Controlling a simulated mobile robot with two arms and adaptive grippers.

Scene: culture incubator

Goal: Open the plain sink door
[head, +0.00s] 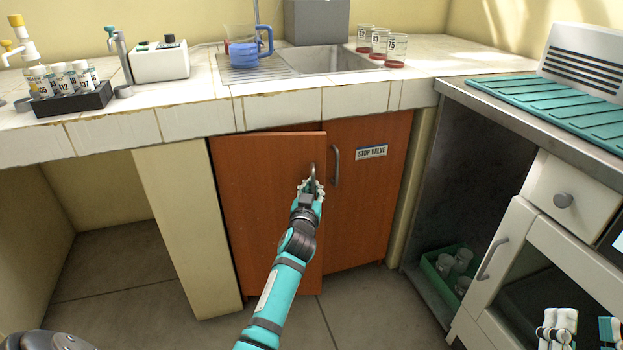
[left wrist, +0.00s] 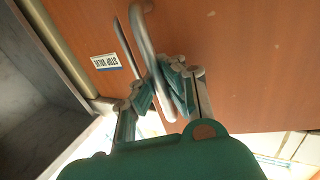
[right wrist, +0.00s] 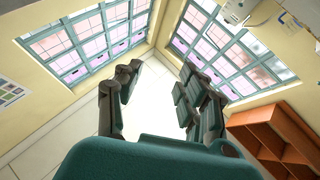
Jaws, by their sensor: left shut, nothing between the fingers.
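The plain sink door (head: 262,205) is the left orange-brown door under the sink. It stands slightly ajar, its right edge in front of the other door. My left gripper (head: 311,186) is shut at its metal handle (head: 314,168). In the left wrist view the handle (left wrist: 147,45) runs down to the fingers (left wrist: 165,90); I cannot tell whether they hook around it. The right door (head: 368,190) bears a "STOP VALVE" label (head: 371,152) and its own handle (head: 335,165). My right gripper (head: 582,326) is open and empty, low at right; its fingers also show in the right wrist view (right wrist: 160,80).
The tiled counter (head: 190,120) overhangs the doors. A cream pillar (head: 187,225) stands left of the plain door. At right are an open grey bay with a green crate (head: 432,270) and a white cabinet (head: 505,265). The floor (head: 365,310) before the doors is clear.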

